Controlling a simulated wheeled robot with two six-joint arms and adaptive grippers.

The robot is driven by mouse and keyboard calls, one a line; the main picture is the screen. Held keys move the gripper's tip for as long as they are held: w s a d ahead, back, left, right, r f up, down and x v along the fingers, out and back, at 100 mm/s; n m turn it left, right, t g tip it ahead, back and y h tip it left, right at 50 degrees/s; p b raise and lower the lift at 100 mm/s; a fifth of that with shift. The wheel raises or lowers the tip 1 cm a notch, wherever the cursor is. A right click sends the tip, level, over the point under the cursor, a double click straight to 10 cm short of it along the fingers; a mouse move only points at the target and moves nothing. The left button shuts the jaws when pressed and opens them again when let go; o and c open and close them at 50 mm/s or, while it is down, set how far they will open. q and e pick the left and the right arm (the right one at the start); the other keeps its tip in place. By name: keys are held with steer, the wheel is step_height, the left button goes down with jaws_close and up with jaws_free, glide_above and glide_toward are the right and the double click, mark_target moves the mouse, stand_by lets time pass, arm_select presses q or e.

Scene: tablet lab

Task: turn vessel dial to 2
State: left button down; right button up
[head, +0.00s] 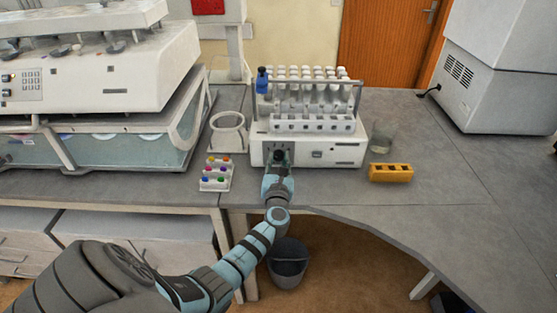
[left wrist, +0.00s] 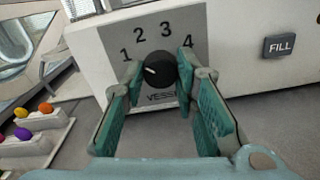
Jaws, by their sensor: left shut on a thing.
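The vessel dial (left wrist: 160,68) is a round black knob on a grey panel with the numbers 1 to 4 in an arc above it and a partly covered label below. Its white mark lies on the left side, nearest the 1. My left gripper (left wrist: 161,80) has its teal fingers on either side of the knob, shut on it. In the head view my left gripper (head: 278,165) reaches the front left of the white machine (head: 335,153), and largely hides the dial there. My right gripper is not in view.
A FILL button (left wrist: 280,45) is right of the dial. A rack of white tubes (head: 308,95) stands on the machine. A small tray of coloured caps (head: 216,174) is at left, a yellow block (head: 391,173) and a glass beaker (head: 382,140) at right.

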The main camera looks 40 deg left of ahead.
arm_select(q)
steer(key=m+p, duration=0.1)
steer(key=m, duration=0.2)
steer(key=shift+m, duration=0.4)
steer(key=shift+m+p, duration=0.4)
steer(key=shift+m, duration=0.4)
steer(key=c, duration=1.3)
jaws_free()
steer(key=shift+d, duration=0.1)
steer(key=v, duration=1.2)
steer(key=shift+w, duration=0.1)
